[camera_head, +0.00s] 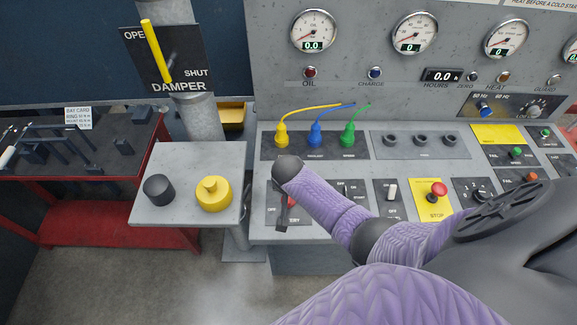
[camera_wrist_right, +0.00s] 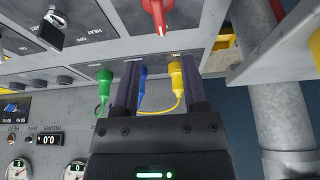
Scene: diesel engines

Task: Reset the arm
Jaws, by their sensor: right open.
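My right arm comes in from the right in the head view, and its wrist ends over the left part of the control panel. My right gripper (camera_wrist_right: 160,62) is open in the right wrist view, with nothing between its fingertips. A red switch handle (camera_wrist_right: 156,12) lies ahead of the fingertips, apart from them. My left gripper is not in view.
Yellow (camera_head: 282,136), blue (camera_head: 315,136) and green (camera_head: 347,136) cabled plugs stand in the panel behind my wrist. A red stop button (camera_head: 439,189) is to the right. A side shelf (camera_head: 180,212) holds a black cap (camera_head: 158,190) and a yellow knob (camera_head: 213,194). The yellow damper lever (camera_head: 155,50) stands behind it.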

